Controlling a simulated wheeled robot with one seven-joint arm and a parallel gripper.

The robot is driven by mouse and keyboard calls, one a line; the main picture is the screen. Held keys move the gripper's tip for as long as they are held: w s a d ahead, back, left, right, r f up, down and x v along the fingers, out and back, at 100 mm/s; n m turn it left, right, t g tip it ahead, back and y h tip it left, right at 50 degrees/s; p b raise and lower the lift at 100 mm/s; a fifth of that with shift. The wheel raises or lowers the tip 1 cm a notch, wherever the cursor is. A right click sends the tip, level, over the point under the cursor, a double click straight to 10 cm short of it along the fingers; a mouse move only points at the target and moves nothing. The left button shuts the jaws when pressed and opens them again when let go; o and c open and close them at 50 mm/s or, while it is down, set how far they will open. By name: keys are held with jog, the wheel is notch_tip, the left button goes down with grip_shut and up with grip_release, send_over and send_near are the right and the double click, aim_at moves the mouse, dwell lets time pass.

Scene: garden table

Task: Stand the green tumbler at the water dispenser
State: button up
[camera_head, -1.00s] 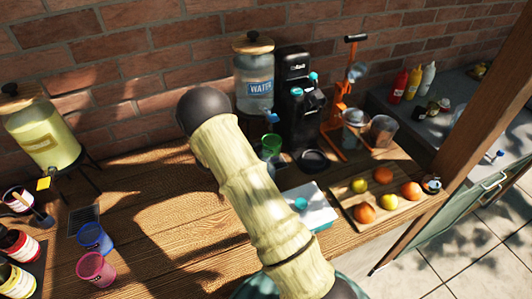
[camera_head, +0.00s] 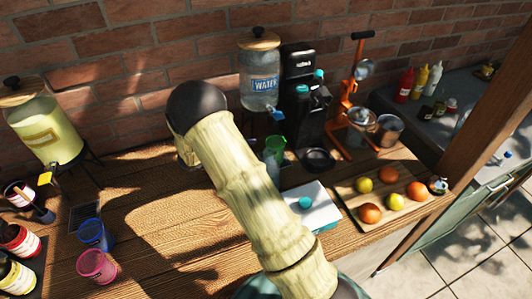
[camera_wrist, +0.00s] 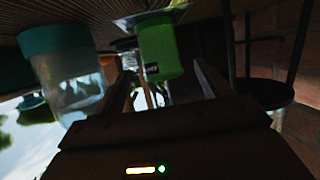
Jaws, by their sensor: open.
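The green tumbler (camera_head: 275,143) stands at the front of the water dispenser (camera_head: 259,80), close below its blue tap (camera_head: 277,114). Whether it sits squarely under the tap is hard to tell. In the dark wrist view the picture is turned over, and the green tumbler (camera_wrist: 160,48) appears ahead of my gripper (camera_wrist: 162,84), near the line between its fingers. The fingers are apart and seem clear of it. My arm hides the gripper in the head view.
A black coffee machine (camera_head: 303,95) stands right of the dispenser. A white box (camera_head: 308,208) and a fruit board (camera_head: 350,200) lie in front. Blue (camera_head: 94,235) and pink (camera_head: 96,266) tumblers stand at left. The wood between is mostly clear.

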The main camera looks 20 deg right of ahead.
jog(key=v, duration=0.6)
jog(key=shift+b, duration=0.45)
jog(key=shift+w+r, duration=0.1)
jog(key=shift+r, duration=0.05)
jog(key=w+a+r+n+t+y, duration=0.2)
jog(key=w+r+n+t+y, duration=0.2)
jog(key=r+n+t+y, duration=0.45)
jog(key=s+d+f+n+g+y, duration=0.1)
jog(key=s+f+n+g+y, duration=0.1)
jog(key=s, duration=1)
jog(key=s+f+n+g+y, duration=0.2)
jog(key=s+n+g, duration=0.3)
jog(key=s, duration=0.7)
jog(key=shift+s+d+n+y, duration=0.4)
jog(key=shift+n+y, duration=0.25)
jog(key=shift+y, duration=0.1)
